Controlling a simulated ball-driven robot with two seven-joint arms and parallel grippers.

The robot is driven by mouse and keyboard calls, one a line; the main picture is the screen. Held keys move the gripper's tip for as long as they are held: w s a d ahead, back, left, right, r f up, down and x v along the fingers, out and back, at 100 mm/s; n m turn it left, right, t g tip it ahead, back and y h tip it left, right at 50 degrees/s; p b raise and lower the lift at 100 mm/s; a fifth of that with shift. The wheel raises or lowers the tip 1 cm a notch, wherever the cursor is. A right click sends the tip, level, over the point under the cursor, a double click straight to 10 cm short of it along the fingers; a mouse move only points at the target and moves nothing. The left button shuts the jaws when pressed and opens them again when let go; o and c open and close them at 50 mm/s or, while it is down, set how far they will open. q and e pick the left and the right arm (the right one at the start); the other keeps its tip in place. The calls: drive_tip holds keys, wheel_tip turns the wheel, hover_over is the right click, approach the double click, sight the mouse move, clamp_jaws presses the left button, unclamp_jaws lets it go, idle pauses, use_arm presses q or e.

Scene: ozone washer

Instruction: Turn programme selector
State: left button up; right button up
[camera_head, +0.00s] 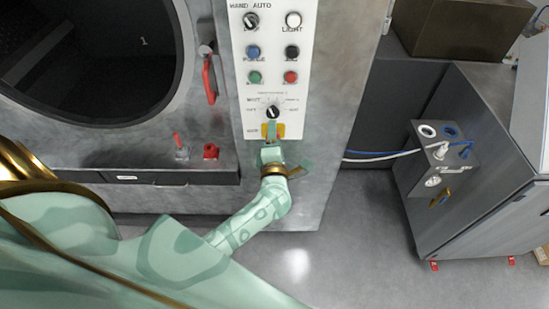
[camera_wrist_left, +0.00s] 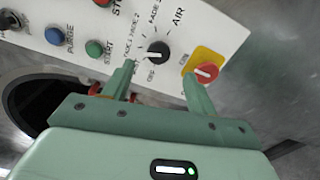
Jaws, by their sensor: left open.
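The programme selector (camera_head: 273,112) is a small black rotary knob with a white pointer mark, low on the white control panel. Printed position labels ring it. In the left wrist view the knob (camera_wrist_left: 158,53) shows just beyond and between my two fingertips. My left gripper (camera_head: 272,130) is open, just below the knob in the head view. Its fingers (camera_wrist_left: 158,73) stand apart with nothing visibly held between them. I cannot tell whether a finger touches the knob or panel. My right gripper is not in view.
A yellow plate with a red knob (camera_wrist_left: 205,72) sits close beside my right-hand finger in the wrist view. Blue (camera_head: 253,51), green (camera_head: 254,77) and red (camera_head: 290,77) buttons are above the selector. A red handle (camera_head: 209,78) stands out from the door at left.

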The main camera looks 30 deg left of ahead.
use_arm(q)
drive_tip(key=b+v, duration=0.1)
drive_tip(key=v, duration=0.8)
drive_tip(key=shift+w, duration=0.1)
